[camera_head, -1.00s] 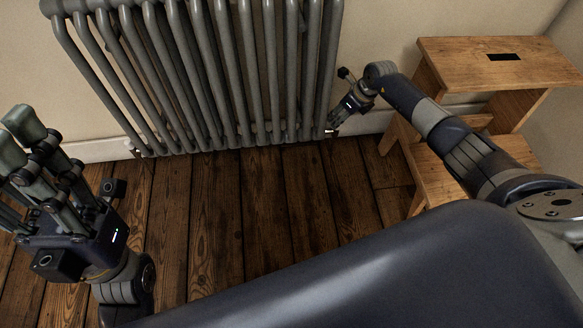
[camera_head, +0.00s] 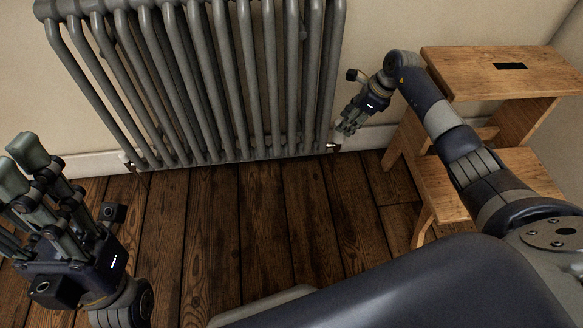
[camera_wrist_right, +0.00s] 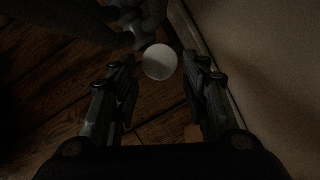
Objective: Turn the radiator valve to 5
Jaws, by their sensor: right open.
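The radiator valve is a pale round knob (camera_wrist_right: 160,62) in the right wrist view, seen end-on. Its number markings cannot be read. My right gripper (camera_wrist_right: 158,72) is open, with one finger on each side of the knob and visible gaps to both; I cannot tell how far ahead the knob is. In the head view, my right gripper (camera_head: 345,128) points down at the radiator's lower right corner and mostly hides the knob. The grey radiator (camera_head: 235,80) stands against the wall. My left gripper (camera_head: 22,165) is at the left edge, fingers up, away from the radiator; its opening is unclear.
A wooden step stool (camera_head: 455,75) stands right of the radiator, close to my right forearm. The wall and its pale skirting board (camera_head: 375,137) run just behind the valve. The plank floor (camera_head: 265,215) in front of the radiator is clear.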

